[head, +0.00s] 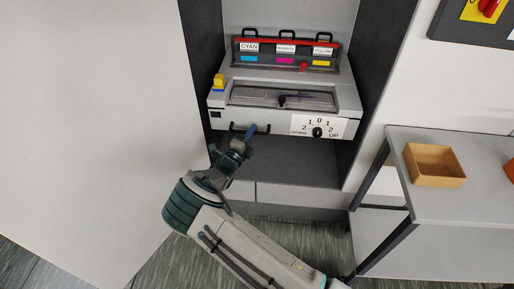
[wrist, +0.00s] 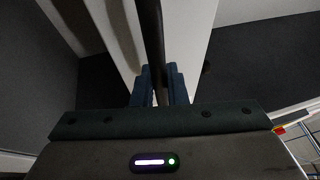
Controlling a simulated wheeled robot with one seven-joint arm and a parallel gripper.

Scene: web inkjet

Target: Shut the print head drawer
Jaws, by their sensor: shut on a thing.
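The print head drawer (head: 275,122) is a pale grey unit in the dark-sided cabinet bay. It sticks out in front of the bay's back panel, and its top has a long dark recess. A black bar handle (head: 264,129) sits at the left of its front. My gripper (head: 250,132) reaches up to this handle from below left. In the wrist view my gripper (wrist: 159,88) has its two fingers closed around the dark handle bar (wrist: 152,32). The fingers partly hide the handle in the head view.
A dial (head: 317,132) marked DOWN and UP sits at the drawer front's right. Cyan, magenta and yellow labelled units (head: 285,50) stand behind. A yellow button (head: 218,81) is at the left. A grey table (head: 470,190) with a wooden tray (head: 433,181) stands right.

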